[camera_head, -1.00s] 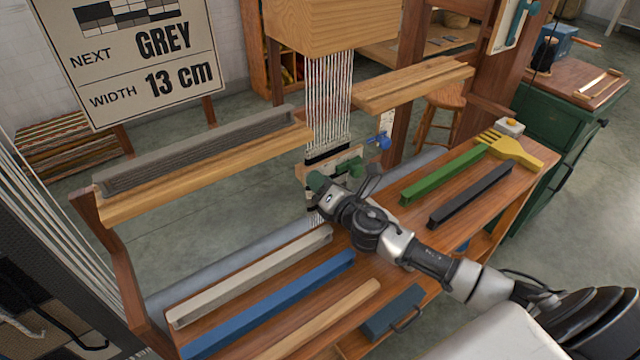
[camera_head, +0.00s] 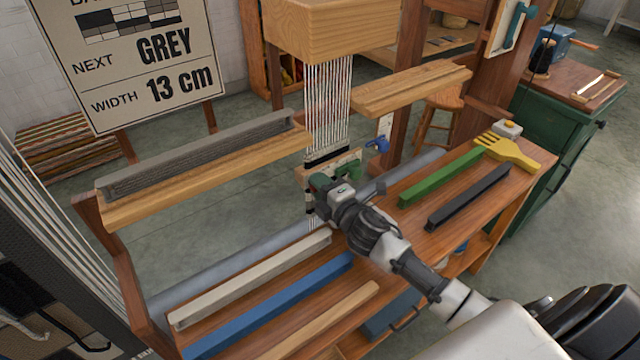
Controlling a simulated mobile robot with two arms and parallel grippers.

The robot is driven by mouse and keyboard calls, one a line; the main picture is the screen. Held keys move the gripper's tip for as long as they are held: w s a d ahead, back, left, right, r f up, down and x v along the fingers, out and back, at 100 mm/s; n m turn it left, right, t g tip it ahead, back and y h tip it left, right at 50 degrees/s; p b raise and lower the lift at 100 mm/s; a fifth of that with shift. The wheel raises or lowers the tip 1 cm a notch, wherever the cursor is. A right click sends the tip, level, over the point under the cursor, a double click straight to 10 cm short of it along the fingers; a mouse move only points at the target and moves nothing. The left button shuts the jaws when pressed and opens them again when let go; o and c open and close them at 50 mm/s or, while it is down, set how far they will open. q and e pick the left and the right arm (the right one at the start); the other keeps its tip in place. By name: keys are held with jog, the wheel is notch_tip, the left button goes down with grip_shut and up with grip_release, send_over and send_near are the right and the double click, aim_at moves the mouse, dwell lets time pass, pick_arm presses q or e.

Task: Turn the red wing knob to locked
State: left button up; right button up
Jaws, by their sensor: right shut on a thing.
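My right gripper (camera_head: 328,190) reaches in from the lower right to a small light wooden panel (camera_head: 304,174) at the foot of the hanging warp threads. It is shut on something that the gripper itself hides. No red wing knob shows, and I cannot read any locked mark. Green rounded parts (camera_head: 349,169) show at the panel beside the gripper. A blue knob (camera_head: 377,146) is to the right, apart from the gripper. My left gripper is not in view.
On the wooden bench lie a grey-white bar (camera_head: 250,279), a blue bar (camera_head: 270,305), a green bar (camera_head: 440,177), a black bar (camera_head: 470,195) and a yellow fork-like comb (camera_head: 510,150). A sign (camera_head: 150,60) stands at the upper left.

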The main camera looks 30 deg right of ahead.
dwell(0.3)
jog(key=o, duration=0.7)
jog(key=shift+c, duration=0.2)
jog(key=shift+s, duration=0.1)
jog(key=s, duration=0.6)
jog(key=s+d, duration=0.1)
jog(key=s, duration=0.1)
jog(key=shift+s+d+f, duration=0.1)
jog(key=shift+s, duration=0.3)
jog(key=shift+s+d, duration=0.15)
jog(key=shift+s, duration=0.7)
